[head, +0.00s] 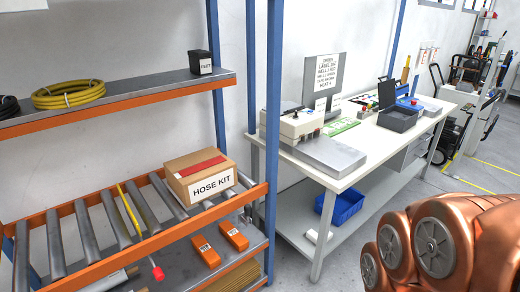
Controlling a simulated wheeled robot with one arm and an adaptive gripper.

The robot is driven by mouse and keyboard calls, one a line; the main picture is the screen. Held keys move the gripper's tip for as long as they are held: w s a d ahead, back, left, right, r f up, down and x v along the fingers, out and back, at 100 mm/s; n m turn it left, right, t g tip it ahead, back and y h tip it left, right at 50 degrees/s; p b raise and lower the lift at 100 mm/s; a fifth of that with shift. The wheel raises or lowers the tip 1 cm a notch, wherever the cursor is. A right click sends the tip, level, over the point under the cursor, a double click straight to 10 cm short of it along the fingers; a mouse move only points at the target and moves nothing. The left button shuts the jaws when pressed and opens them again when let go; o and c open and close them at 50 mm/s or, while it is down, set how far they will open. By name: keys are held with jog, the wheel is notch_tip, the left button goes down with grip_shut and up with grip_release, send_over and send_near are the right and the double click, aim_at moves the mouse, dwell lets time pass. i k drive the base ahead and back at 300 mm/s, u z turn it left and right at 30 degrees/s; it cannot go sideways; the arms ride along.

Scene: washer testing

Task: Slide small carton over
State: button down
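A small brown carton labelled "HOSE KIT" (198,178), with a red strip on its top, sits at the right end of the roller shelf (86,232). The rollers lie side by side, with an orange rail along the shelf's front. A thin yellow rod with a red end (129,215) lies across the rollers to the left of the carton, apart from it. My gripper is not in view. Only copper-coloured links of my arm show at the lower right, well away from the carton.
A blue rack post (271,110) stands just right of the carton. Above is a shelf with a yellow hose coil (68,94) and a black box (200,62). Orange boxes (233,236) lie below the rollers. A white workbench (368,150) stands right. Bare rollers lie left of the rod.

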aim_at(193, 190)
jog(key=z, duration=0.05)
jog(key=i, duration=0.8)
jog(key=u, duration=0.85)
jog(key=i, duration=0.75)
jog(key=u, duration=0.6)
